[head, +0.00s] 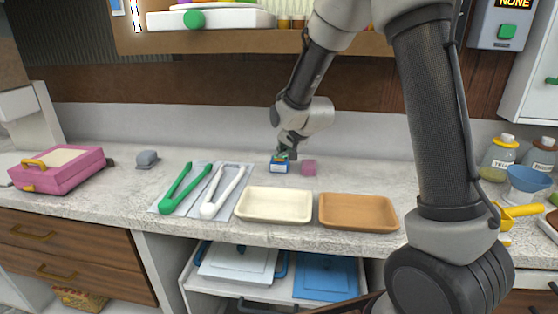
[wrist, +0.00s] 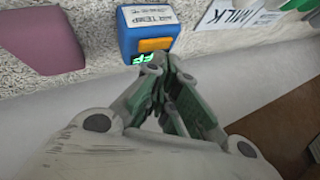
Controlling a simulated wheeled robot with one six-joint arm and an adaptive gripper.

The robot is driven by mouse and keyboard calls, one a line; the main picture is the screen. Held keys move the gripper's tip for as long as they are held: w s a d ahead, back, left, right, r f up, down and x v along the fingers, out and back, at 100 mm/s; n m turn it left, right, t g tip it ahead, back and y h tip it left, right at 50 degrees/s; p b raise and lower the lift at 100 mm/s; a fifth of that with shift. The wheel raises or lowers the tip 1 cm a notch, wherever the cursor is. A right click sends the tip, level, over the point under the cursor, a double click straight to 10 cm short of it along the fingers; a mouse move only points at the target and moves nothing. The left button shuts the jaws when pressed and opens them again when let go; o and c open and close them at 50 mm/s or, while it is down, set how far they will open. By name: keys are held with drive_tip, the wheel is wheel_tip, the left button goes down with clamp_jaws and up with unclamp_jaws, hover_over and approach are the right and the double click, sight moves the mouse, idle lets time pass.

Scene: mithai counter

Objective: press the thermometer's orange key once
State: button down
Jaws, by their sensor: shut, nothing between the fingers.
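The thermometer is a small blue box (head: 278,168) standing on the counter near the wall. In the wrist view the thermometer (wrist: 133,40) shows a white label reading "AIR TEMP", an orange key (wrist: 155,44) and a lit green display (wrist: 145,58). The display is partly covered by my fingers. My gripper (head: 284,154) is above and behind the thermometer in the head view. In the wrist view my gripper (wrist: 168,62) is shut and empty, its fingertips close to the display and the orange key. I cannot tell whether they touch the box.
A pink block (head: 308,168) stands just right of the thermometer. A cream tray (head: 274,218) and a brown tray (head: 358,226) lie in front. Green tongs (head: 180,190) and white tongs (head: 222,192) lie left. A shelf (head: 250,42) runs above.

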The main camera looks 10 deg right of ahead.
drive_tip(key=shift+f, duration=0.45)
idle(0.4)
idle(0.3)
drive_tip(key=shift+r, duration=0.9)
drive_tip(key=shift+s+d+r, duration=0.1)
drive_tip(key=s+d+r+n+g, duration=0.1)
drive_tip(key=s+d+r, duration=0.3)
drive_tip(key=s, duration=0.4)
drive_tip(key=s+d+r+n+g+h, duration=0.15)
drive_tip(key=s+d+r, duration=0.25)
drive_tip(key=s, duration=0.4)
drive_tip(key=s+d+r+n+g, duration=0.1)
drive_tip(key=s+d+r+n, duration=0.2)
drive_tip(key=s, duration=0.6)
drive_tip(key=s+d+r+g, duration=0.1)
drive_tip(key=s+d, duration=0.2)
drive_tip(key=s, duration=1)
drive_tip(key=shift+d+r+n, duration=0.2)
drive_tip(key=shift+r+n, duration=0.05)
drive_tip(key=shift+n, duration=0.2)
